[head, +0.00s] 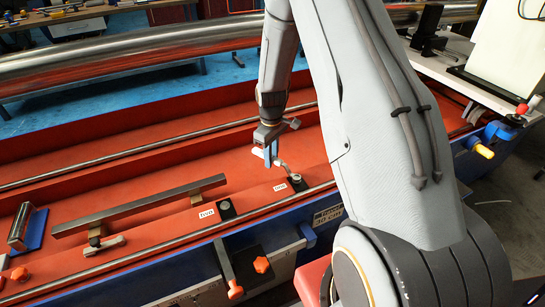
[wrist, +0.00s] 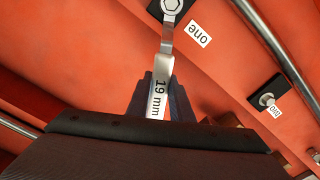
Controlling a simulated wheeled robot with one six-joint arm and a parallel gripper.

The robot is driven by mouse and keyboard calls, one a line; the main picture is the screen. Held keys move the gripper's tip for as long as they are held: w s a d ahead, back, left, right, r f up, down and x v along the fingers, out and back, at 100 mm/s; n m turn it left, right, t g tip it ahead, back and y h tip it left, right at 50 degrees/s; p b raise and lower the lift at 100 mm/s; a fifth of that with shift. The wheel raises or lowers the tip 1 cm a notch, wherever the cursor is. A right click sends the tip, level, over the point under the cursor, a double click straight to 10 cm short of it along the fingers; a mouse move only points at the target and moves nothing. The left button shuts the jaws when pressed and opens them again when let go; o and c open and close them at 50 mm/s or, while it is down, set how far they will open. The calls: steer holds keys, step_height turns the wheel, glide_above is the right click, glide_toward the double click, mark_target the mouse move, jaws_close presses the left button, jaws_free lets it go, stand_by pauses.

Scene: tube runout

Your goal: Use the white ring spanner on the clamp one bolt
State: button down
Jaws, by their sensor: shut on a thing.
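My gripper (head: 271,153) is shut on the white ring spanner (head: 284,166), which also shows in the wrist view (wrist: 166,55) with "19 mm" on its shank. The spanner runs from my fingers (wrist: 161,100) to the clamp one bolt (wrist: 172,5), beside the label "one". Its ring end appears around the hex head, at the top edge of the wrist view. I cannot tell how far down it sits. In the head view the clamp one bolt (head: 296,180) stands on a dark block on the red bed, at the spanner's lower end.
The clamp two bolt (wrist: 267,99) sits on its own dark block, labelled "two", and shows left of clamp one in the head view (head: 226,207). A long metal bar (head: 140,206) lies left. A steel tube (head: 140,45) crosses behind. A rail (head: 160,243) runs along the front.

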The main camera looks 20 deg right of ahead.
steer(key=shift+s+a+n, duration=0.1)
steer(key=shift+a+n, duration=0.1)
steer(key=shift+n, duration=0.1)
steer(key=shift+r, duration=0.15)
steer(key=shift+r+p, duration=0.45)
steer(key=shift+p, duration=0.15)
stand_by(0.6)
steer(key=shift+r+p, duration=1.6)
steer(key=shift+r, duration=0.9)
steer(key=shift+r, duration=0.1)
